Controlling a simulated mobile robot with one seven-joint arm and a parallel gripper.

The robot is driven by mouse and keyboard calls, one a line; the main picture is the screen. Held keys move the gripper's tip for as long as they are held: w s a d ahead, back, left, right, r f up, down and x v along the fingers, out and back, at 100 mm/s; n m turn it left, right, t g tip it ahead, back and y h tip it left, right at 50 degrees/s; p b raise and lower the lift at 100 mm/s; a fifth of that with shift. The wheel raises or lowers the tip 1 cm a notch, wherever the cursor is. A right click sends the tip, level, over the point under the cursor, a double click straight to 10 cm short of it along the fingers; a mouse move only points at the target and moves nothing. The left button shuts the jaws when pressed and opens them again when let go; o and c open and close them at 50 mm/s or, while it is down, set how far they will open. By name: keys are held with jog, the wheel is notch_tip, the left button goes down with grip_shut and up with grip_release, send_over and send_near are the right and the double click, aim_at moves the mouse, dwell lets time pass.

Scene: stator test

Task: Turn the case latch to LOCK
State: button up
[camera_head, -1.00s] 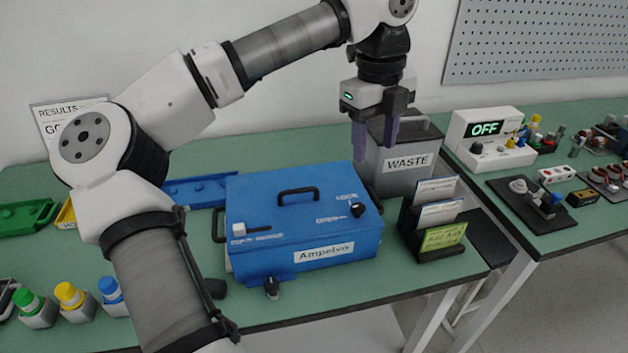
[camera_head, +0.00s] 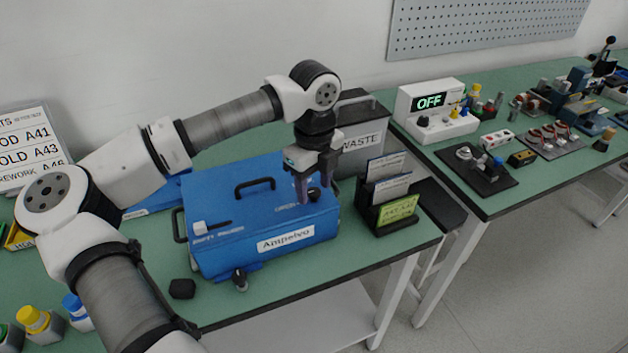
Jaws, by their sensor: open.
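The blue case (camera_head: 225,258), labelled "Ampelvo", sits on the green bench with a black handle on its lid. A small black knob (camera_head: 314,195) is on the lid's right side, with small lettering beside it that is too small to read for certain. Another black knob (camera_head: 240,279) is low on the front, and a white slider (camera_head: 200,228) is at the lid's left. My gripper (camera_head: 313,190) points down at the lid's right side, its purple fingers open around or just above the lid knob. The fingers partly hide it, and I cannot tell whether they touch it.
A grey WASTE bin (camera_head: 352,150) stands close behind my gripper. A black card holder (camera_head: 378,205) stands to the case's right. A small black block (camera_head: 182,289) lies in front of the case. A meter reading OFF (camera_head: 433,112) is on the right bench.

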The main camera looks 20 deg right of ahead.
jog(key=shift+f, duration=0.1)
jog(key=c, duration=1)
jog(key=shift+f+b, duration=0.1)
jog(key=shift+b, duration=0.2)
jog(key=m+b, duration=0.2)
jog(key=shift+f+m+b, duration=0.15)
jog(key=shift+m+b, duration=0.25)
jog(key=m+b, duration=0.3)
jog(key=m, duration=0.4)
jog(key=m+b, duration=0.1)
jog(key=m, duration=0.1)
jog(key=shift+r+m+b, duration=0.2)
jog(key=shift+m+b, duration=0.1)
jog(key=shift+m, duration=0.1)
jog(key=shift+m+b, duration=0.3)
jog(key=shift+m, duration=2.3)
